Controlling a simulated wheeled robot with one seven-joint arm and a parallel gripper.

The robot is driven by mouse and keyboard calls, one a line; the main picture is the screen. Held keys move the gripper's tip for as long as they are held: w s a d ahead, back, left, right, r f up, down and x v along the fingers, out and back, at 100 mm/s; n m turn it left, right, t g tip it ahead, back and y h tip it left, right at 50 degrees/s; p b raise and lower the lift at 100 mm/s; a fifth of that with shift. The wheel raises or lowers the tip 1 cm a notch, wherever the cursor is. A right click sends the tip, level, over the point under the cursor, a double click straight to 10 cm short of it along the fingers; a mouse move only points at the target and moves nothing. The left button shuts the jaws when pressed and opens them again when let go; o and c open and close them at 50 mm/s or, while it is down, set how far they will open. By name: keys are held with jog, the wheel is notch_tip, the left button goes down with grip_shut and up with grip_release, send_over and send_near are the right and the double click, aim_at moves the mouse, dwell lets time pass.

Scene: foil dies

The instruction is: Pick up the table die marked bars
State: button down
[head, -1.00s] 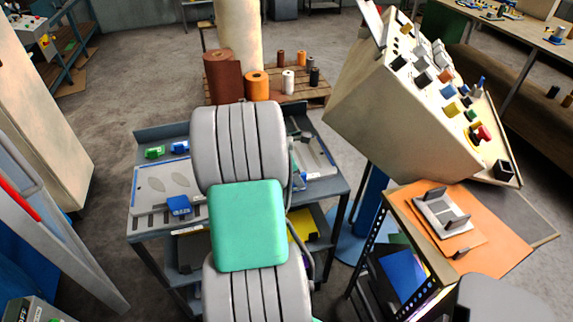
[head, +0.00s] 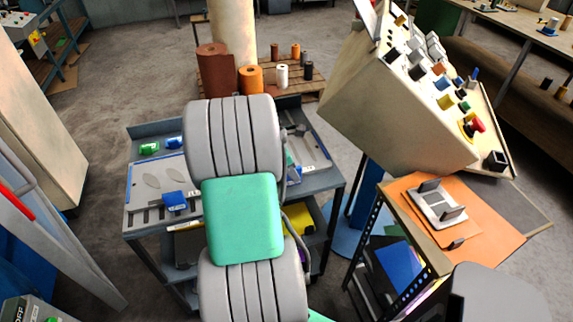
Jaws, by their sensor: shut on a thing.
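A grey table (head: 133,131) stands in the middle, largely covered by my grey and green arm. A larger blue block (head: 175,201) sits at the front of a pale board (head: 140,191) with leaf-shaped marks. These blocks may be dies, but any marks on them are too small to read, so I cannot tell which bears bars. My gripper is hidden behind my arm, and so is anything it holds.
Brown and orange rolls (head: 251,80) stand on a pallet behind the table. A slanted control panel (head: 400,120) with knobs rises at the right. An orange-topped stand (head: 482,232) with a metal fixture is at the lower right. A pale cabinet (head: 38,130) is at the left.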

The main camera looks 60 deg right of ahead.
jog(key=shift+d+r, duration=0.1)
jog(key=shift+r, duration=0.15)
